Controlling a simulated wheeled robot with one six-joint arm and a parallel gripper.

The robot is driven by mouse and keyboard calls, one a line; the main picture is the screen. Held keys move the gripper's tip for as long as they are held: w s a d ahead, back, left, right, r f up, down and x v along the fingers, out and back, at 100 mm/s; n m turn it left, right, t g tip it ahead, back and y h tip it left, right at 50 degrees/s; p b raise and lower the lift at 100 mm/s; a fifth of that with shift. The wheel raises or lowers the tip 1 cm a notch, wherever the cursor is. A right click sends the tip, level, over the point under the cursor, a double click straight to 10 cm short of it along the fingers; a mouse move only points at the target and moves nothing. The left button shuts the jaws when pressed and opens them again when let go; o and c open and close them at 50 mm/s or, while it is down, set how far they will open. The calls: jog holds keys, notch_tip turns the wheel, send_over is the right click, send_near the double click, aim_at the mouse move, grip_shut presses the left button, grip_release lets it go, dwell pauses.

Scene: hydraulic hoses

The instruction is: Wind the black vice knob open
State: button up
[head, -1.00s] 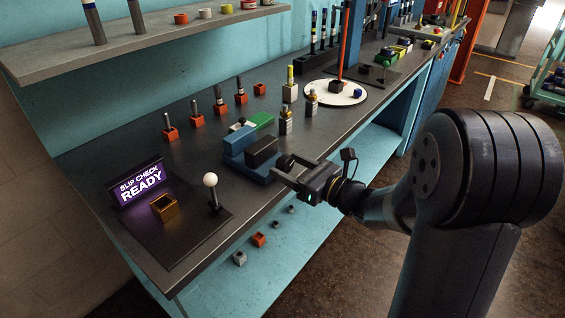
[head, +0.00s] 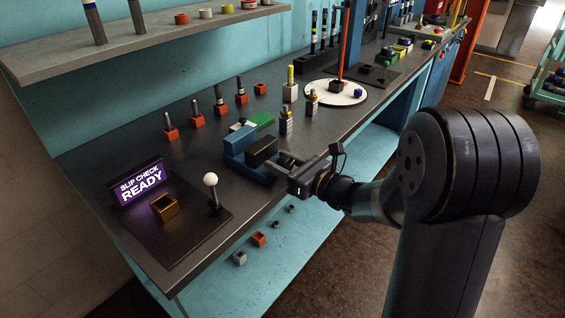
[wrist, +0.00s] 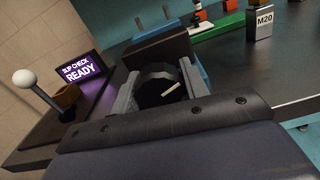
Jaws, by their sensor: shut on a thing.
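The blue vice (head: 236,146) stands on the dark bench top, with a black block-shaped jaw (head: 261,150) at its front; this jaw also shows in the wrist view (wrist: 158,50). The black knob (wrist: 158,88) is round and faceted, with a pale mark on its face, and sits in front of the black jaw. My gripper (head: 286,163) reaches in from the right at the bench's front edge. In the wrist view its two grey fingers (wrist: 158,92) are shut on the knob, one on each side. In the head view the fingers mostly hide the knob.
A lit "SLIP CHECK READY" sign (head: 141,183), a brass-coloured socket (head: 164,207) and a white-balled lever (head: 211,181) stand left of the vice. Two labelled fittings (head: 286,122) stand close behind my gripper. A green block (head: 262,120) lies behind the vice. The bench front is open.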

jog(key=shift+c, duration=0.9)
jog(key=b, duration=0.1)
jog(key=n+b, duration=0.1)
jog(key=shift+f+b, duration=0.25)
jog(key=shift+b, duration=0.05)
jog(key=shift+n+b, duration=0.75)
jog(key=shift+n, duration=0.05)
jog(key=shift+r+n, duration=0.2)
jog(key=shift+n, duration=0.1)
jog(key=o, duration=1)
jog(key=shift+c, duration=0.2)
jog(key=shift+d, duration=0.1)
